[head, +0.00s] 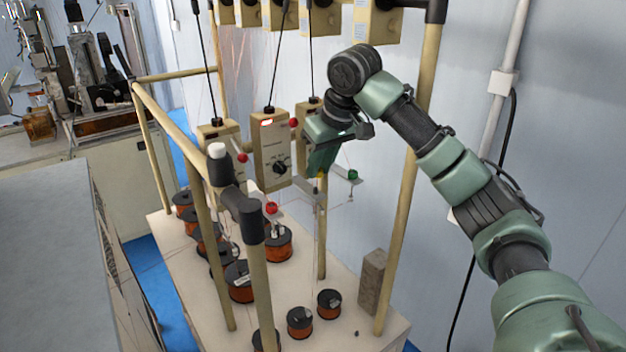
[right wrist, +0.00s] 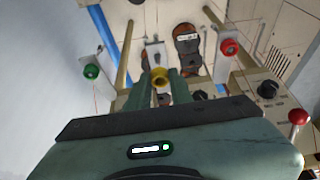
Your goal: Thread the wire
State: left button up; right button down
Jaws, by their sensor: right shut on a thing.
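My right gripper (head: 321,165) reaches in from the right beside the tensioner boxes on the winder rack. In the right wrist view its two fingers (right wrist: 161,84) are close together on a small yellow piece (right wrist: 159,77) at their tips. The yellow piece also shows small under the gripper in the head view (head: 321,174). A thin reddish line, perhaps wire (right wrist: 95,101), hangs below a green knob (right wrist: 92,71) at the left of the wrist view. Whether wire runs from the yellow piece is too fine to tell. My left gripper is out of view.
A tensioner box with a lit red display (head: 272,150) hangs just left of my gripper. The green knob (head: 353,175) is close on its right. Rack posts (head: 408,200) surround the space. Copper wire spools (head: 278,245) and a grey block (head: 373,283) stand on the white base below.

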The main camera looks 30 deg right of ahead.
aim_at(320, 177)
jog(key=shift+w+r, duration=0.15)
jog(key=shift+w, duration=0.2)
jog(key=shift+w+d+f, duration=0.1)
jog(key=shift+d+f, duration=0.05)
jog(key=shift+f, duration=1.3)
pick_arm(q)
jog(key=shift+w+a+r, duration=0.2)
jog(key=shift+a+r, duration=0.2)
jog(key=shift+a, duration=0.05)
pick_arm(e)
jog(key=shift+f, duration=0.15)
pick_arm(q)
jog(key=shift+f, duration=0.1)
pick_arm(e)
jog(key=shift+f, duration=0.35)
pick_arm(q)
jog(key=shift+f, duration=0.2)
pick_arm(e)
jog(key=shift+f, duration=0.75)
